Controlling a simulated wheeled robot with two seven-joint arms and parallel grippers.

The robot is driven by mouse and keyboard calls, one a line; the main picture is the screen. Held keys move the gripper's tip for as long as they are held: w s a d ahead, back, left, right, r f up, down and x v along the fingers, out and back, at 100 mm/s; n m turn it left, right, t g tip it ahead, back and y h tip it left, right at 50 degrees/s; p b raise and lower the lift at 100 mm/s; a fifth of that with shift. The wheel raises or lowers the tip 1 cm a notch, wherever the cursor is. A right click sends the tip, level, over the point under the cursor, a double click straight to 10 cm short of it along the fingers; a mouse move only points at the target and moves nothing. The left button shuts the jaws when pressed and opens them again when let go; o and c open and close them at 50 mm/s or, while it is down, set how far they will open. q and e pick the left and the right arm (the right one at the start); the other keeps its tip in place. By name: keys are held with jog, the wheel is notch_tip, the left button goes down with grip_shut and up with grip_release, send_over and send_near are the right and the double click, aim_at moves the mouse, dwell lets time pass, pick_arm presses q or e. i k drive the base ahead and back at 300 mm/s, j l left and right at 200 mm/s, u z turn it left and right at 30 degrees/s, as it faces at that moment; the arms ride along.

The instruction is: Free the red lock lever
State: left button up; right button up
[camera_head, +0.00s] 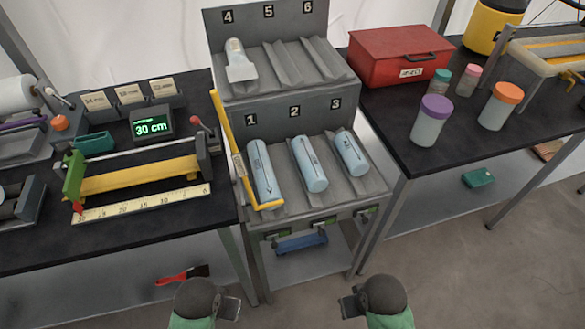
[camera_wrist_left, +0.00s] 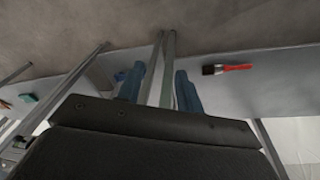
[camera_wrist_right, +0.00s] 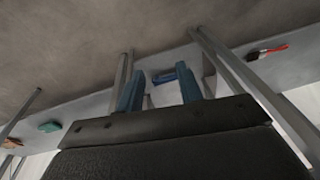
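A lever with a red knob (camera_head: 196,121) stands at the right end of the measuring jig on the left bench, by a dark grey block (camera_head: 208,142). The jig has a yellow bar (camera_head: 140,179), a green block (camera_head: 73,175) at its left end and a ruler (camera_head: 140,204) in front. I cannot tell what holds the lever. My left gripper (camera_head: 229,308) and right gripper (camera_head: 351,305) are low at the front, far from the lever. In the left wrist view (camera_wrist_left: 157,82) and the right wrist view (camera_wrist_right: 158,88) the fingers are apart and empty.
A display (camera_head: 152,123) reading 30 cm stands behind the jig. A numbered rack (camera_head: 290,88) with several pale blue cylinders and a yellow L-shaped bar (camera_head: 226,130) stands right of the lever. A red box (camera_head: 400,55) and jars are on the right bench.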

aim_at(195, 121)
jog(key=k+l+u, duration=0.1)
jog(key=l, duration=0.25)
jog(key=k+l+u, duration=0.15)
jog(key=l, duration=0.2)
jog(key=k+l+u, duration=0.1)
jog(key=l, duration=0.25)
jog(key=k+l+u, duration=0.15)
jog(key=l, duration=0.15)
